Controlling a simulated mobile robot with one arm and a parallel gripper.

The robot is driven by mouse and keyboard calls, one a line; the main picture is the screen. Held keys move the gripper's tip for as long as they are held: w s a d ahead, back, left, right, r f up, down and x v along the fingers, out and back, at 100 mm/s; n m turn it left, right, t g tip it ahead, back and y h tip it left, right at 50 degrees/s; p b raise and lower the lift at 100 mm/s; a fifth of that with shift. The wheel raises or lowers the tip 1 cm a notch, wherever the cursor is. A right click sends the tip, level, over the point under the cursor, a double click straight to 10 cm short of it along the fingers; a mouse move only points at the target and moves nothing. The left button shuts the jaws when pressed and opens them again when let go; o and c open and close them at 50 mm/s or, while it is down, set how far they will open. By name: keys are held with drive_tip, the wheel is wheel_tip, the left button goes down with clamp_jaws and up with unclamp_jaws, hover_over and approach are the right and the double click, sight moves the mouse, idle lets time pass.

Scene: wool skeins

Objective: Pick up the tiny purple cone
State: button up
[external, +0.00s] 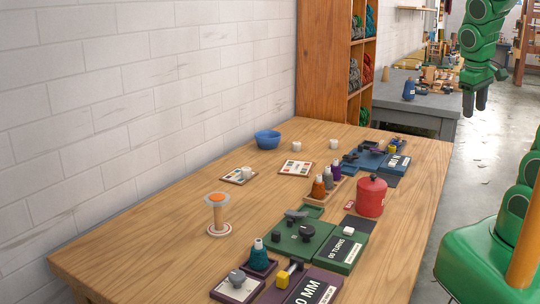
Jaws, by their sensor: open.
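A tiny purple cone (336,170) stands upright at the far end of a short row in a small wooden tray (327,197) on the table. A grey cone (328,179) and an orange-brown cone (318,188) stand in front of it in the same row. My gripper (482,100) is open and empty, with dark fingers pointing down. It hangs in the air at the upper right, well apart from the cones and, in the picture, right of the table.
A red lidded canister (371,196) stands close to the right of the cones. Green boards (300,243) with tools lie in front, and blue boards (372,158) lie behind. A blue bowl (267,139) and a spool (217,214) stand left. The table's left part is mostly clear.

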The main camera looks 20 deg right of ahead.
drive_tip(key=w+d+f+n+t+h, duration=0.1)
drive_tip(key=w+d+t, duration=0.15)
drive_tip(key=w, duration=0.75)
drive_tip(key=w+d+n+t, duration=0.1)
drive_tip(key=w+n+t, duration=0.15)
drive_tip(key=w, duration=0.75)
drive_tip(key=w+a+f+n+t+y, duration=0.1)
drive_tip(key=w+a+f+n+y, duration=0.15)
drive_tip(key=w, duration=0.45)
drive_tip(key=w+a+f+n+t+y, duration=0.1)
drive_tip(key=w+a+f+t, duration=0.1)
drive_tip(key=w+a+f, duration=0.3)
drive_tip(key=n+g+y, duration=0.7)
drive_tip(key=y, duration=0.5)
approach(335, 165)
drive_tip(key=f, duration=0.2)
drive_tip(key=a+f, duration=0.1)
drive_tip(key=shift+w+a, duration=0.15)
drive_tip(key=shift+w, duration=0.15)
drive_tip(key=shift+w+r+x, duration=0.1)
drive_tip(key=shift+x, duration=1.8)
drive_tip(key=shift+w+r+x, duration=0.15)
drive_tip(key=shift+x, duration=1.8)
drive_tip(key=shift+a, duration=0.1)
drive_tip(key=c, duration=0.8)
